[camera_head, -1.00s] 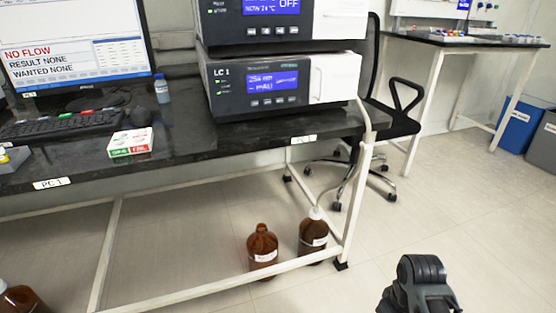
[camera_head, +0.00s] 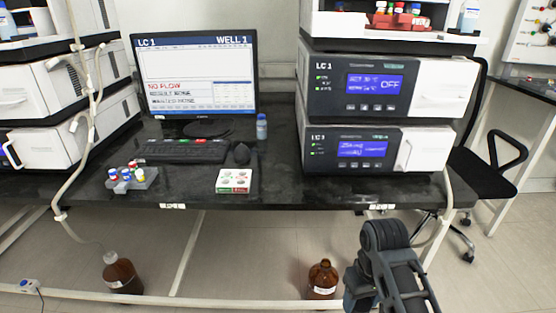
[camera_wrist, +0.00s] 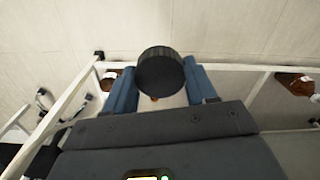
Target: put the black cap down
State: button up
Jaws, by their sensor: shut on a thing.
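The black cap (camera_wrist: 160,72) is a round, ridged disc in the wrist view. My gripper (camera_wrist: 161,88) is shut on it, with one blue finger on each side. In the head view my dark arm reaches in at the lower right, in front of the bench; the fingers and the cap cannot be made out there. A brown bottle (camera_head: 322,281) stands low under the bench beside my arm, with no black cap visible on its neck. The black bench top (camera_head: 285,188) has bare room in front of the LC 1 unit (camera_head: 432,150).
On the bench are a monitor (camera_head: 195,75), a keyboard (camera_head: 180,151), a mouse (camera_head: 238,153), a vial rack (camera_head: 130,178), a small white box (camera_head: 234,180) and a small bottle (camera_head: 262,127). Another brown bottle (camera_head: 122,276) with a tube stands low at left. A chair (camera_head: 495,165) is at right.

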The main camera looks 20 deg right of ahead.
jog(key=w+a+r+p, duration=0.4)
jog(key=a+r, duration=0.3)
jog(key=r, duration=0.2)
jog(key=s+f, duration=0.4)
jog(key=f, duration=0.1)
jog(key=shift+a+f+n, duration=0.3)
jog(key=shift+f+n, duration=0.05)
jog(key=shift+n, duration=0.05)
